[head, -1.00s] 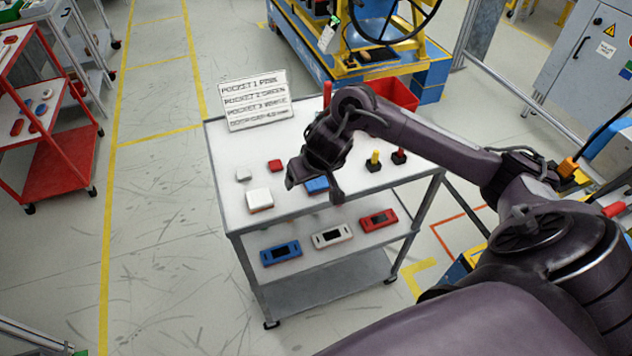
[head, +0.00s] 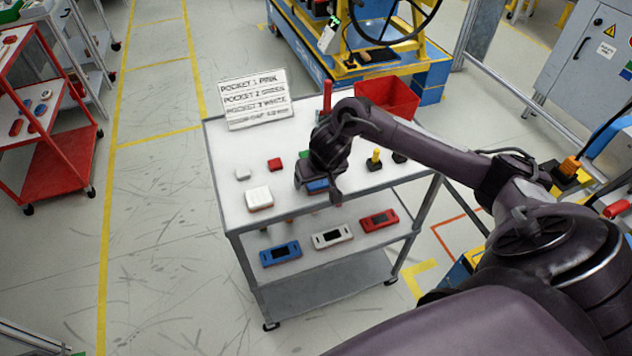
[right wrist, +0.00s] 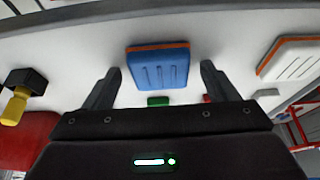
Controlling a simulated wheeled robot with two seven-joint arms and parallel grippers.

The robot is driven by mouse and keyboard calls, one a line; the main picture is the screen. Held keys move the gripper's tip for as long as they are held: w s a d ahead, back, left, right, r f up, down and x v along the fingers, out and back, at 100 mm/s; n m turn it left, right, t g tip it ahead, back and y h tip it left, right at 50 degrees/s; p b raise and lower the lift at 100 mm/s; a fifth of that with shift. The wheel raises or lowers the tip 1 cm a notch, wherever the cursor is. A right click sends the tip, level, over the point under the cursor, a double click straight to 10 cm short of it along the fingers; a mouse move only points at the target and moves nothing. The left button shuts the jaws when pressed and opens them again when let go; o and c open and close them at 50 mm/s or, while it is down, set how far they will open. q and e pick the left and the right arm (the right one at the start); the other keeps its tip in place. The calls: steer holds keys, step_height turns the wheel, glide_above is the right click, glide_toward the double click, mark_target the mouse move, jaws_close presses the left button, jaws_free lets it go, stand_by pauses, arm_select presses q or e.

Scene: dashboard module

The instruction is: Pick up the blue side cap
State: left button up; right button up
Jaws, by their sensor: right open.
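The blue side cap (right wrist: 158,68) lies on the white table top, a ribbed block with an orange edge in the right wrist view. In the head view only part of the blue side cap (head: 317,186) shows beneath my right gripper (head: 317,189). The right wrist view shows my right gripper (right wrist: 160,76) open, one finger on each side of the cap, with gaps on both sides. Nothing is held. I cannot tell whether the fingertips are down at the cap's height. My left gripper is not in view.
A white cap (head: 259,198), a small red block (head: 274,164) and a small white block (head: 243,175) lie left of the gripper. A yellow-topped black piece (head: 375,158) stands to the right. A red bin (head: 388,98) and a text sign (head: 254,98) are behind.

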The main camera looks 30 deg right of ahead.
steer(key=c, duration=1.1)
steer(key=shift+r, duration=0.1)
